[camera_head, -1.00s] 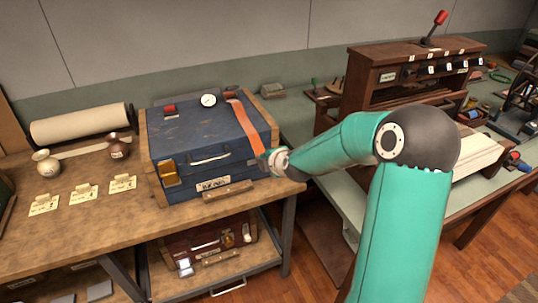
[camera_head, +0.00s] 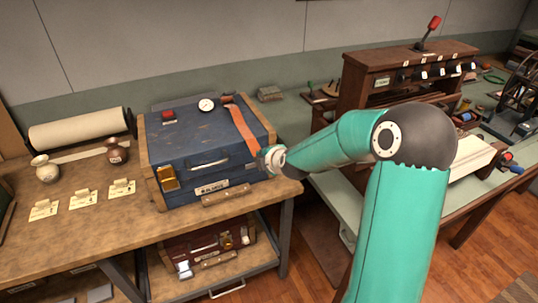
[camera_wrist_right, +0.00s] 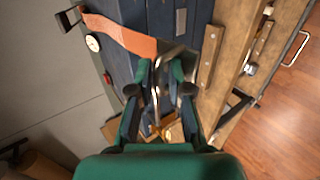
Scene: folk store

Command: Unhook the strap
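The orange strap (camera_head: 243,124) runs over the lid of the blue case (camera_head: 195,138) near its right end, down toward the front edge. In the right wrist view the strap (camera_wrist_right: 122,34) widens toward a metal piece at its near end, just beyond my fingertips. A dark buckle-like end shows at its far end. My right gripper (camera_wrist_right: 161,68) points at the case front by the strap's lower end. Its green fingers stand apart, with the silver case handle (camera_wrist_right: 156,92) showing between them. In the head view my wrist hides the fingers and strap end. My left gripper is out of view.
The case sits on a wooden bench (camera_head: 95,225) with a round gauge (camera_head: 206,105) on its lid. Two small vases (camera_head: 45,169) and paper tags stand left. A dark red case (camera_head: 205,245) is on the lower shelf. A dark wooden cabinet (camera_head: 375,75) stands right.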

